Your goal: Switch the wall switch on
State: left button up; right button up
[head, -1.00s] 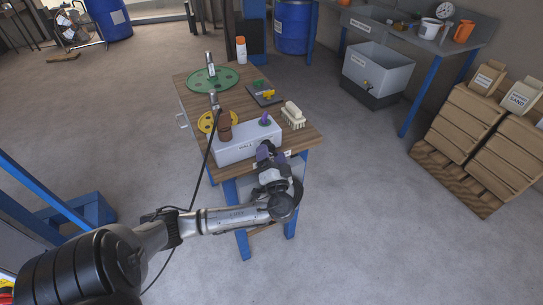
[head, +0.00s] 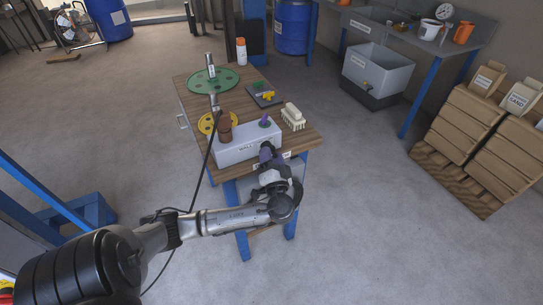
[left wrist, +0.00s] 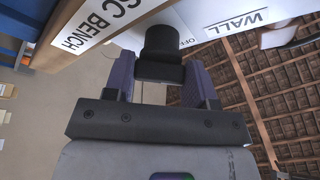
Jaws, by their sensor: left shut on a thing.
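The wall switch is a black knob (left wrist: 161,45) on the white box face lettered WALL (left wrist: 235,20), in the left wrist view. Lettering reading OFF shows beside the knob. My left gripper (left wrist: 160,74) has its purple fingers on both sides of the knob and is shut on it. In the head view the white box (head: 240,150) stands at the front edge of the wooden bench, and my left gripper (head: 267,156) is at its front face, covering the knob. The knob's exact setting cannot be told. My right gripper is not in view.
A black cable hangs beside the box.

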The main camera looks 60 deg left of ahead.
pick_arm(q)
jog(key=shift+r+m+g+h+p, duration=0.25)
jog(key=shift+m+h+p, duration=0.7)
jog(key=shift+m+p, duration=2.85)
jog(key=shift+r+m+g+h+p, duration=0.1)
jog(key=shift+m+g+h+p, duration=0.8)
jog(key=shift+p, duration=4.75)
jog(key=shift+r+m+t+h+p, duration=0.15)
jog(key=shift+m+h+p, duration=0.9)
jog(key=shift+m+p, duration=3.2)
jog(key=shift+f+n+p, duration=0.1)
jog(key=shift+n+p, duration=0.4)
jog(key=shift+n, duration=0.05)
jog(key=o, duration=0.9)
jog(key=shift+o, duration=0.2)
jog(key=v, duration=1.3)
jog(key=shift+d, duration=0.4)
